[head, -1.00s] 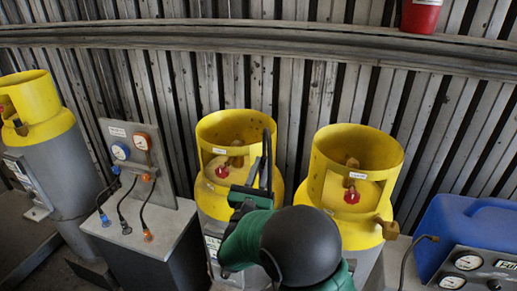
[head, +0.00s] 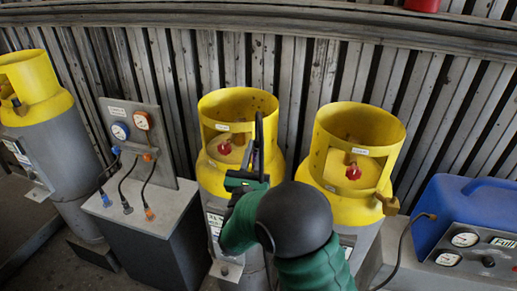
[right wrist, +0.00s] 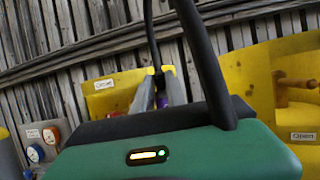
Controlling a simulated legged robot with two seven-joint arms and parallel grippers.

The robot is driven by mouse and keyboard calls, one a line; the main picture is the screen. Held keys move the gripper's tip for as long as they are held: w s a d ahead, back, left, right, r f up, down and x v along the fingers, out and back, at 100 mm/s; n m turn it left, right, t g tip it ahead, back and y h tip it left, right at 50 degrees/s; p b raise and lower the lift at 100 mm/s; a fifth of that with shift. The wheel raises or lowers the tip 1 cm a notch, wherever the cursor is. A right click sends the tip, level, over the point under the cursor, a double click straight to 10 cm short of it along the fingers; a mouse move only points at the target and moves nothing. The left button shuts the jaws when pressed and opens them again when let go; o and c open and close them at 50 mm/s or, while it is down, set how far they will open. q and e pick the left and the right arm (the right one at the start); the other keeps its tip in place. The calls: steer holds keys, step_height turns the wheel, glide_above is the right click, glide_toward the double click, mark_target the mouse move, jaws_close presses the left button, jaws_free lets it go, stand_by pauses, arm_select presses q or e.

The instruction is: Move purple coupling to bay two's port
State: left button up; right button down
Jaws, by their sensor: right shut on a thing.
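My right gripper (head: 250,165) is in front of the middle yellow-collared cylinder (head: 238,103) in the head view. Its green and black body hides part of that cylinder. In the right wrist view its grey fingers (right wrist: 166,92) are closed together, and a small bit of the purple coupling (right wrist: 162,101) shows between them; most of it is hidden. Beyond them is a yellow collar with a label (right wrist: 104,84). A red fitting (head: 225,148) shows inside the middle collar, and another red fitting (head: 353,172) in the right cylinder (head: 360,121). My left gripper is out of view.
At left, a grey bench (head: 135,214) carries a gauge panel (head: 160,160) and several hoses with coloured ends. A third yellow-topped cylinder (head: 32,90) is at far left. A blue container (head: 465,200) and gauge box (head: 478,255) are at right. Corrugated wall stands behind.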

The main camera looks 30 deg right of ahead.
steer(key=shift+s+a+f, duration=0.15)
steer(key=shift+a+f, duration=0.05)
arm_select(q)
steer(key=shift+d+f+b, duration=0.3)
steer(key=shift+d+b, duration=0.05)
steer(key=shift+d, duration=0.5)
arm_select(e)
steer(key=d, duration=0.3)
steer(key=shift+d, duration=0.3)
stand_by(0.7)
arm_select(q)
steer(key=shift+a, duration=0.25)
arm_select(e)
steer(key=shift+a, duration=0.25)
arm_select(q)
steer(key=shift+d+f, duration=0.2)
arm_select(e)
steer(key=shift+a, duration=0.1)
